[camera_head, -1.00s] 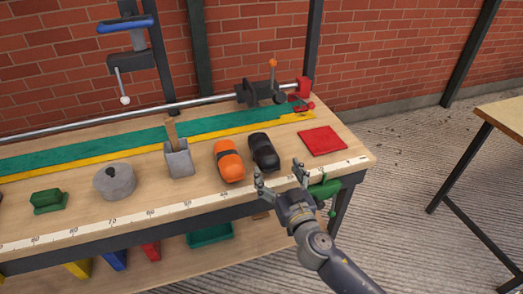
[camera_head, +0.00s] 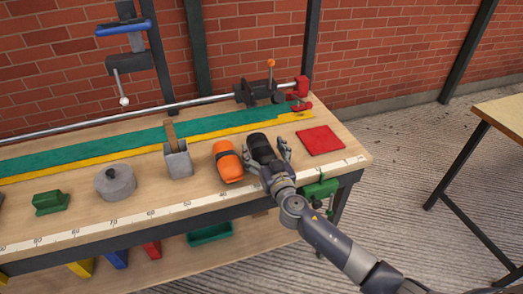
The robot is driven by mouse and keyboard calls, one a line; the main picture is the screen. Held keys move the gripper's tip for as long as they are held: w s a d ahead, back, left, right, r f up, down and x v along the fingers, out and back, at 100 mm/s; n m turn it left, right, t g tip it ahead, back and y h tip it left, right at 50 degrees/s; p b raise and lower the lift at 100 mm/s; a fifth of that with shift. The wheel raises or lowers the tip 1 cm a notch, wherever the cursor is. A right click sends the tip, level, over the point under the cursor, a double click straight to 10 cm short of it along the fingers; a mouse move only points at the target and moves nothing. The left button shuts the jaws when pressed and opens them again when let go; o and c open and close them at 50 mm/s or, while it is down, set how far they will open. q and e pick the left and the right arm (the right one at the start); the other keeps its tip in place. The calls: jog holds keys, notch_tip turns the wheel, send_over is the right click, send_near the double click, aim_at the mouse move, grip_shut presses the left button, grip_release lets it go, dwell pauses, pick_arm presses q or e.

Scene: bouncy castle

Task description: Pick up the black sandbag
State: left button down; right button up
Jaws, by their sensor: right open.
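The black sandbag (camera_head: 260,147) lies on the wooden workbench, just right of an orange sandbag (camera_head: 228,161). My right gripper (camera_head: 267,160) is open at the near end of the black sandbag. One finger shows on its left near side and the other on its right side. The gripper hides the near end of the bag, and I cannot tell whether the fingers touch it. My left gripper is not in view.
A red square (camera_head: 320,140) lies right of the black sandbag. A grey box with a wooden handle (camera_head: 177,160), a round grey weight (camera_head: 115,182) and a green block (camera_head: 50,201) stand to the left. A green clamp (camera_head: 320,190) sits at the bench's front edge.

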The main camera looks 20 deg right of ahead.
jog(key=shift+w, duration=0.2)
jog(key=c, duration=1.5)
jog(key=shift+r, duration=0.15)
jog(key=c, duration=0.4)
jog(key=shift+o, duration=0.2)
jog(key=shift+r, duration=0.1)
